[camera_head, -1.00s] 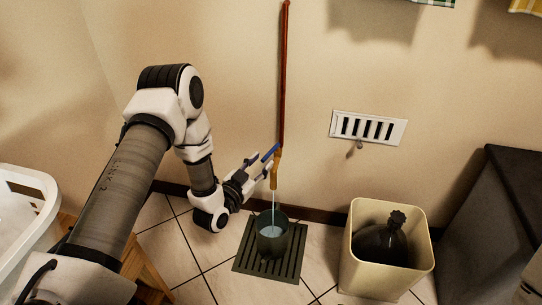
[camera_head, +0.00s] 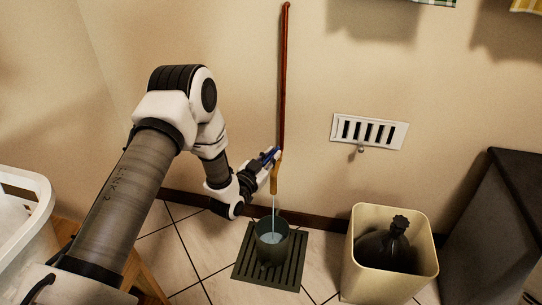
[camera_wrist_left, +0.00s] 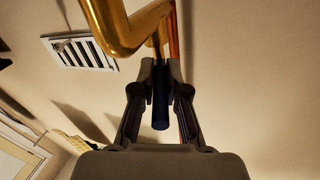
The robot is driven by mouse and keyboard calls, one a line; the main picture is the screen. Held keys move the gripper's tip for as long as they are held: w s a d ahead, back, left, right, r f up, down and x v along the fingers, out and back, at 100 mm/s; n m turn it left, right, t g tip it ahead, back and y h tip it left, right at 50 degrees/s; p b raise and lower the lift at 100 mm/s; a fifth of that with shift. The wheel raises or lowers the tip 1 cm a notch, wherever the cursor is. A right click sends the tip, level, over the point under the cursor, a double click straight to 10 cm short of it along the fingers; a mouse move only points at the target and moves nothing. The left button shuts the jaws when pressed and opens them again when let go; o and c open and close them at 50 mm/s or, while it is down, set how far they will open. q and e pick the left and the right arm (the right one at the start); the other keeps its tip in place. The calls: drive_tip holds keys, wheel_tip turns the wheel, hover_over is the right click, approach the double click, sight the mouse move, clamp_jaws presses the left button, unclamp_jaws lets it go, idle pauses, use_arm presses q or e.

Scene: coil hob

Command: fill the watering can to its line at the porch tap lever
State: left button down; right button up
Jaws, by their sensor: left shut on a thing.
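The watering can (camera_head: 262,255), a dark green vessel, stands upright on a slatted floor grate. Pale blue water (camera_head: 271,238) shows inside it; I cannot make out its fill line. The brass tap (camera_head: 275,178) hangs above it at the foot of a copper pipe, and a thin stream (camera_head: 273,205) runs from the spout into the can. My left gripper (camera_head: 270,158) is at the tap, shut on the dark blue lever (camera_wrist_left: 160,105), which sits between its fingers in the left wrist view. The brass spout (camera_wrist_left: 122,28) is close above there. My right gripper is not in view.
The grate (camera_head: 243,268) lies on tiled floor. A cream bin (camera_head: 362,280) with a dark bag stands to the right, beside a dark cabinet (camera_head: 500,225). A wall vent (camera_head: 400,132) is above the bin. A white basket (camera_head: 40,215) is at the left edge.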

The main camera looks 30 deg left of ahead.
use_arm(q)
drive_tip(key=n+y, duration=0.1)
drive_tip(key=y, duration=0.1)
drive_tip(key=d+n+y+p, duration=0.1)
drive_tip(key=y, duration=0.1)
drive_tip(key=shift+d+r+n, duration=0.1)
drive_tip(key=shift+d+n, duration=0.05)
drive_tip(key=shift+n, duration=0.25)
drive_tip(key=shift+n+g+y, duration=0.3)
drive_tip(key=shift+n+y, duration=0.3)
drive_tip(key=shift+y, duration=0.3)
drive_tip(key=c, duration=1.2)
unclamp_jaws()
drive_tip(key=v, duration=1.2)
